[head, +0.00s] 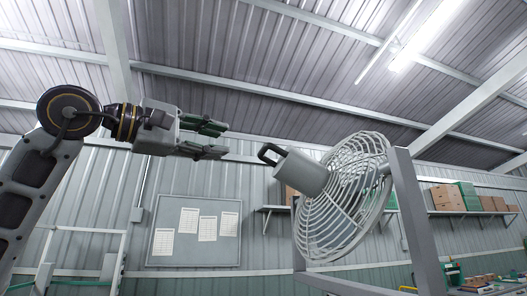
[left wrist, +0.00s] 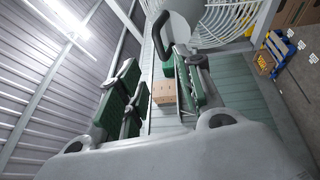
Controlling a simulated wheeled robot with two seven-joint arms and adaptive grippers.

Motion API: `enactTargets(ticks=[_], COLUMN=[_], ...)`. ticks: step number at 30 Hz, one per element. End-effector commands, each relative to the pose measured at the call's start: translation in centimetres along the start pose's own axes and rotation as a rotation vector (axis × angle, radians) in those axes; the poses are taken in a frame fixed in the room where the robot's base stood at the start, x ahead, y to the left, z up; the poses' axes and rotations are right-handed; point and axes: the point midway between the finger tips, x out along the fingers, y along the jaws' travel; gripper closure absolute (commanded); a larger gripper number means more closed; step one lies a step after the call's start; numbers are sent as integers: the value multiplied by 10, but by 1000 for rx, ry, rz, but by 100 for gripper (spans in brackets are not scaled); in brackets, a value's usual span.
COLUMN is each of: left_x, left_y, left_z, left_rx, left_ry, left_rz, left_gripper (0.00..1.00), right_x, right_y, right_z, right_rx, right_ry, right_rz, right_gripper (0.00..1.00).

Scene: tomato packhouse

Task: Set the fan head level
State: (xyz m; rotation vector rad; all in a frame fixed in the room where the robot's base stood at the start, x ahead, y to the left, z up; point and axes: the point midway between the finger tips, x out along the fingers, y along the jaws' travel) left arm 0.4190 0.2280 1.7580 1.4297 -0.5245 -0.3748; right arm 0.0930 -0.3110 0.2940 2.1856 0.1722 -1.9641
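The fan head has a round wire cage (head: 343,205) and a grey motor housing (head: 302,174) on its left side. It looks tilted, with the housing end higher and the cage side lower. A dark loop handle (head: 268,153) sticks out from the housing's rear. My left gripper (head: 217,140) is open and empty, left of the handle and apart from it. In the left wrist view, the open fingers (left wrist: 158,90) are spread, with the handle (left wrist: 160,32) beyond them and the cage (left wrist: 230,15) at the top. My right gripper is not in view.
A grey frame post (head: 417,222) stands right of the fan. A pinboard (head: 194,232) with papers hangs on the wall behind. Shelves with boxes (head: 447,197) run along the back wall. The space between gripper and handle looks clear.

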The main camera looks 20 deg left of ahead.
Motion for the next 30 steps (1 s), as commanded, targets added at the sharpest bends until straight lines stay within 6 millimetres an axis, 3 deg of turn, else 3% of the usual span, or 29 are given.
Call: enactTargets(ticks=[11, 20, 30], left_x=[16, 53, 98], left_y=[0, 1, 1], left_z=[1, 1, 0], left_rx=[-2, -2, -3], left_ry=[-2, -2, -1], left_rz=[-2, -1, -1], left_gripper=[65, 65, 65], right_x=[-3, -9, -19], right_y=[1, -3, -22], right_z=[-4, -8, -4], right_rx=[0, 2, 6], right_ry=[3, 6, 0], right_rz=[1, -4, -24], right_gripper=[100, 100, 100])
